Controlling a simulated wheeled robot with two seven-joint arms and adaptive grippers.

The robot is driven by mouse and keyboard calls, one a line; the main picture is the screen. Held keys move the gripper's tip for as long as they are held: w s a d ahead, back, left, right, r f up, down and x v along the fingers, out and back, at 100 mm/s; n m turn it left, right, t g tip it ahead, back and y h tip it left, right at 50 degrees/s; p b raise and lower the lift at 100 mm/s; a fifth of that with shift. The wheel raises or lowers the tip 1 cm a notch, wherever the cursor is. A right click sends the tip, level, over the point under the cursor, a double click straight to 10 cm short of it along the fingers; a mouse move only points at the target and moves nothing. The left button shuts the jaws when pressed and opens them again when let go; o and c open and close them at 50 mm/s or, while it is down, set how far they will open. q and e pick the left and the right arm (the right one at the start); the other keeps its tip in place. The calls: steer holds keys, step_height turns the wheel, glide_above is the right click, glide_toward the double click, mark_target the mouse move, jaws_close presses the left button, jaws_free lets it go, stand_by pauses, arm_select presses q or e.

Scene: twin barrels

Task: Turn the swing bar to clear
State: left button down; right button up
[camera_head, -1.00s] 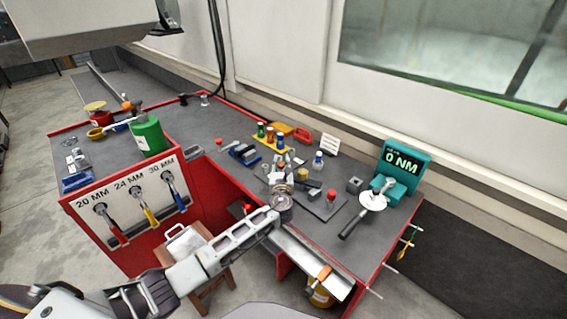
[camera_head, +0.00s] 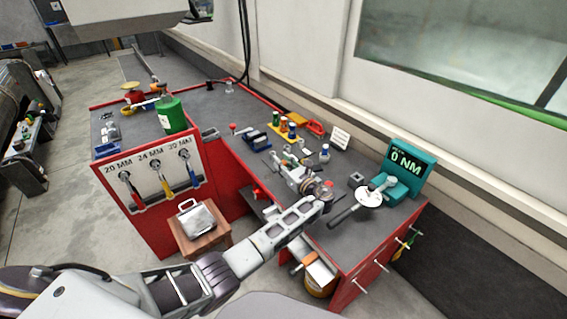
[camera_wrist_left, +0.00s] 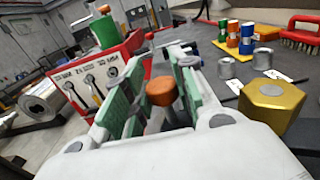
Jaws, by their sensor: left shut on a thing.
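My left gripper (camera_head: 300,180) reaches over the front of the grey bench top, among small parts. In the left wrist view, its green-padded fingers (camera_wrist_left: 155,100) stand on either side of an orange-brown knob (camera_wrist_left: 161,90) on a grey stem. The gripper is shut on this piece, which I take to be the swing bar's handle. The rest of the bar cannot be made out clearly; the gripper and wrist hide part of that area. My right gripper is not in view.
A teal meter (camera_head: 408,168) reading 0 NM stands right of my gripper, beside a dark-handled tool with a white disc (camera_head: 368,197). A gold hex piece (camera_wrist_left: 272,100) is close on the right. A green canister (camera_head: 171,115) stands on the left bench section.

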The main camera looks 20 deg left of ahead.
arm_select(q)
steer(key=n+g, duration=0.1)
steer(key=s+d+n+g+y+b, duration=0.1)
steer(key=shift+g+y, duration=0.3)
steer(key=shift+g, duration=0.1)
steer(key=shift+s+d+n+g+y+b, duration=0.35)
steer(key=shift+n+g, duration=0.15)
steer(key=shift+g, duration=0.2)
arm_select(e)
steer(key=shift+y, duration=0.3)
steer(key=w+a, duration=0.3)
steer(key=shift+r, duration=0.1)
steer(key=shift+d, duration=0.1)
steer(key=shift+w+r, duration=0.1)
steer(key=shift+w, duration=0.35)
arm_select(q)
steer(key=c, duration=1.2)
jaws_free()
steer(key=shift+s, duration=0.1)
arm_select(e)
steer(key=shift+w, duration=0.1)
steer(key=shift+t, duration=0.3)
arm_select(q)
steer(key=shift+r, duration=0.2)
